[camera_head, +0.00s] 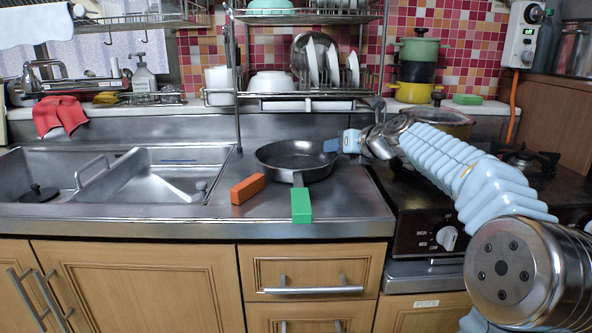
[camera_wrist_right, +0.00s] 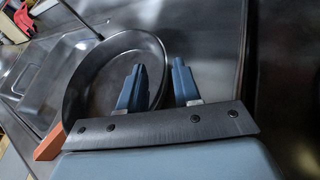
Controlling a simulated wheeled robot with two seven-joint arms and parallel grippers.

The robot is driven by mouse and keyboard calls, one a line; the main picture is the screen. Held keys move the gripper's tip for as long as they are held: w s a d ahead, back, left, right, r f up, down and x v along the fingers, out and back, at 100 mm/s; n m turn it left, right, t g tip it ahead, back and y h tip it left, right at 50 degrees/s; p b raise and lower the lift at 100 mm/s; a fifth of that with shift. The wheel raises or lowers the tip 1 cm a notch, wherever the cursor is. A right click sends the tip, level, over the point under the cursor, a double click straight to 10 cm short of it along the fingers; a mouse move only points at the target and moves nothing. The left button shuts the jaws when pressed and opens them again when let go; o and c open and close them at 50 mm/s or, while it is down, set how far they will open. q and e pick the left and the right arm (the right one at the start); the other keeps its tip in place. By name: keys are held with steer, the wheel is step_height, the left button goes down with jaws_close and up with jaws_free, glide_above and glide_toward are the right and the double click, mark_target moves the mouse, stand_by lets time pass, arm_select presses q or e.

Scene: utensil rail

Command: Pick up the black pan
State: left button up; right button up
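The black pan (camera_head: 292,158) sits on the metal counter between the sink and the stove. A short dark stub at its front lines up with a green block-like piece (camera_head: 301,205); whether they are joined I cannot tell. My right gripper (camera_head: 331,145) is at the pan's right rim. In the right wrist view the pan (camera_wrist_right: 95,75) lies beyond the fingers. My right gripper (camera_wrist_right: 157,82) has its fingers apart, one over the pan's inside and one outside its rim. Whether they touch the rim I cannot tell. My left gripper is not in view.
An orange block (camera_head: 247,189) lies left of the pan's front. The sink (camera_head: 170,175) is at left, the stove (camera_head: 430,205) at right. A dish rack (camera_head: 290,95) with bowls and plates stands behind the pan, its post close by.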

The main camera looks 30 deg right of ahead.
steer(key=x, duration=0.3)
steer(key=shift+f, duration=0.15)
steer(key=shift+a, duration=0.1)
jaws_close()
stand_by(1.1)
